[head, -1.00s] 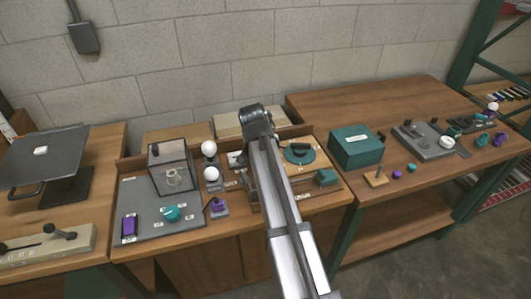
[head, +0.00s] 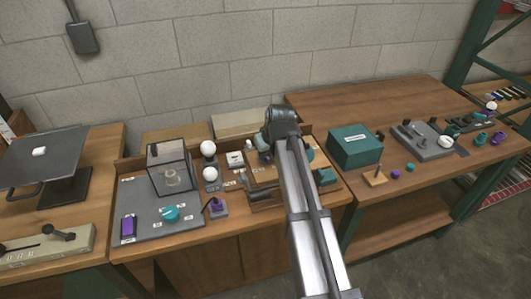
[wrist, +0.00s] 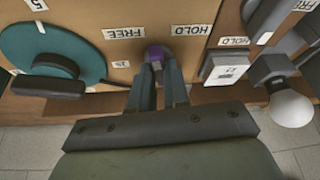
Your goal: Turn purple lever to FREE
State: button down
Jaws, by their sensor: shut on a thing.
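The purple lever (wrist: 157,53) shows in the wrist view as a small purple knob on a tan board. It lies about midway between the FREE label (wrist: 123,33) and the HOLD label (wrist: 187,30), both upside down there. My gripper (wrist: 157,74) is shut on the lever, one finger on each side of it. The fingers hide the lower part of the knob.
A teal disc (wrist: 50,48) with a dark handle sits left of the lever in the wrist view. A white HOLD switch (wrist: 226,68) and a white bulb (wrist: 290,108) are on the right. A teal box (head: 355,147) stands right of my arm in the head view.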

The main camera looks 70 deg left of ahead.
jog(key=n, duration=0.2)
jog(key=n+g, duration=0.1)
jog(key=n, duration=0.1)
jog(key=shift+w+g+h, duration=0.15)
jog(key=shift+g+h, duration=0.15)
jog(key=shift+h, duration=0.1)
jog(key=shift+n+g+h, duration=0.3)
jog(key=shift+n+g, duration=0.1)
jog(key=shift+n, duration=1.1)
jog(key=c, duration=1.1)
grip_release()
jog(key=shift+a, duration=0.1)
jog(key=v, duration=1.3)
jog(key=shift+r, duration=0.35)
jog(key=shift+w, duration=0.25)
